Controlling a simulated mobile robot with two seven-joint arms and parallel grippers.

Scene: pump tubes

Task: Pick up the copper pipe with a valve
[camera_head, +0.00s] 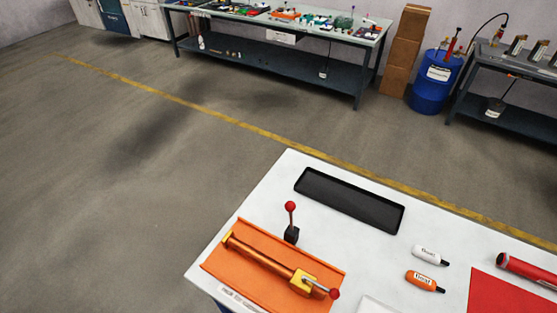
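A copper pipe with a valve (262,258) lies in an orange tray (240,283) on the near white table. The pipe runs from upper left to lower right. Its yellow valve body (303,282) is at the right end, with a metal lever ending in a red knob (334,294). Neither of my grippers shows in the head view.
On the white table (420,222) are an empty black tray (350,199), an upright red-knobbed lever (291,222), a white bottle (430,255), an orange bottle (424,282), a red cylinder (525,270) and a red sheet (510,300). Workbenches and a blue barrel (434,88) stand behind. The floor at left is clear.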

